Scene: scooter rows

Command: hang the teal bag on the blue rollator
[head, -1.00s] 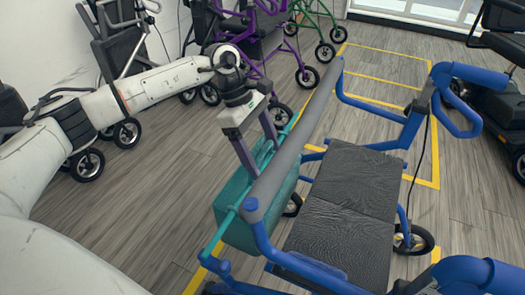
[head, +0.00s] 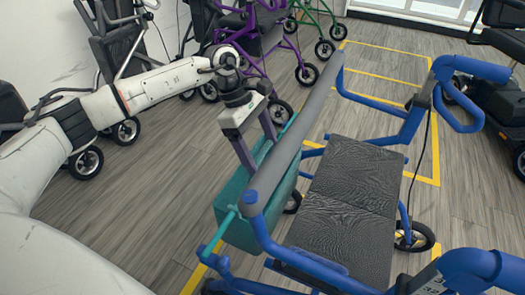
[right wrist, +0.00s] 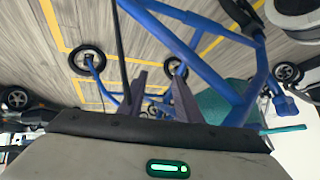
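The blue rollator (head: 405,130) stands at the right of the head view, with a black seat (head: 350,200) and a grey padded bar (head: 300,130) along its near left side. The teal bag (head: 236,232) is just beyond that bar, with a thin teal rod along its top. I cannot tell whether it hangs from the rollator. My left gripper (head: 260,158) reaches down at the bag's top, fingers apart. The bar hides its tips, so its hold is unclear. In the right wrist view my right gripper (right wrist: 160,76) is open and empty, near the blue frame, with the bag (right wrist: 218,108) to the right.
A purple rollator (head: 265,50) and a green one (head: 318,18) stand at the back. Dark wheeled chairs line the left wall. A black scooter (head: 500,100) stands at the right. Yellow lines (head: 385,103) mark floor bays. Bare floor lies left of the bag.

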